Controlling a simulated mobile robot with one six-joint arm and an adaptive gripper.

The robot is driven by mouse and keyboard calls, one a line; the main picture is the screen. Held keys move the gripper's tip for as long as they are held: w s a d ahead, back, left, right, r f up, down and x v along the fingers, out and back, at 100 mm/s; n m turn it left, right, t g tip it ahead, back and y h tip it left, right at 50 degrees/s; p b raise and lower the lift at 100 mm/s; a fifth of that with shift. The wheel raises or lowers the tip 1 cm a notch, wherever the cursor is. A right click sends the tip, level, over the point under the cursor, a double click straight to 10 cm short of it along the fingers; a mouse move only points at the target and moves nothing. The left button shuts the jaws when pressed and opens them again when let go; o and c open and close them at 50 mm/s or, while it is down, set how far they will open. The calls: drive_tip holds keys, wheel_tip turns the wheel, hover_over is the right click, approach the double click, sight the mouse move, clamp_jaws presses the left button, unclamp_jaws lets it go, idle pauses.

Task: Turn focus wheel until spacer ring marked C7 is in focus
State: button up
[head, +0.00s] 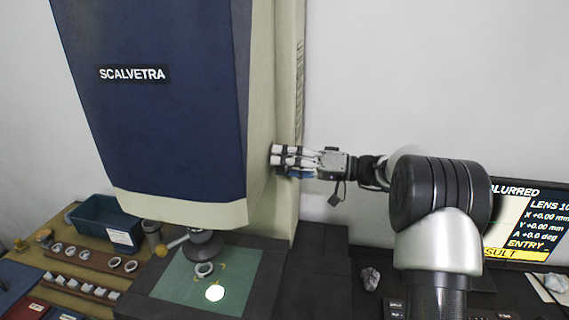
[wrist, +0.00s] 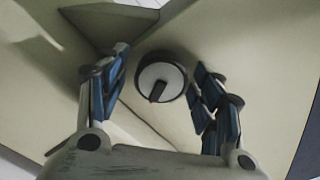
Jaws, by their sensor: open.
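The focus wheel (wrist: 161,80) shows in the wrist view as a round dark-rimmed knob with a pale face and a dark pointer bar with a reddish tip. It sits on the cream side of the machine. My gripper (wrist: 160,85) is open, with its blue-padded fingers on either side of the wheel and gaps visible. A ring (head: 204,269) stands on the green stage (head: 243,262) under the lens. Its marking is too small to read.
The screen (head: 530,220) at right reads "BLURRED" at its top, partly covered by my arm. A blue bin (head: 88,208) and several rings on wooden holders (head: 95,259) stand at left. A crumpled grey item (head: 370,278) lies right of the machine base.

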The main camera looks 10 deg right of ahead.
drive_tip(key=shift+c, duration=0.3)
drive_tip(key=c, duration=1)
drive_tip(key=m+p, duration=0.2)
drive_tip(key=m, duration=0.2)
drive_tip(key=shift+f+m+p, duration=0.1)
drive_tip(key=shift+m+p, duration=0.35)
drive_tip(key=shift+m, duration=0.55)
drive_tip(key=o, duration=1.1)
drive_tip(key=shift+c, duration=0.2)
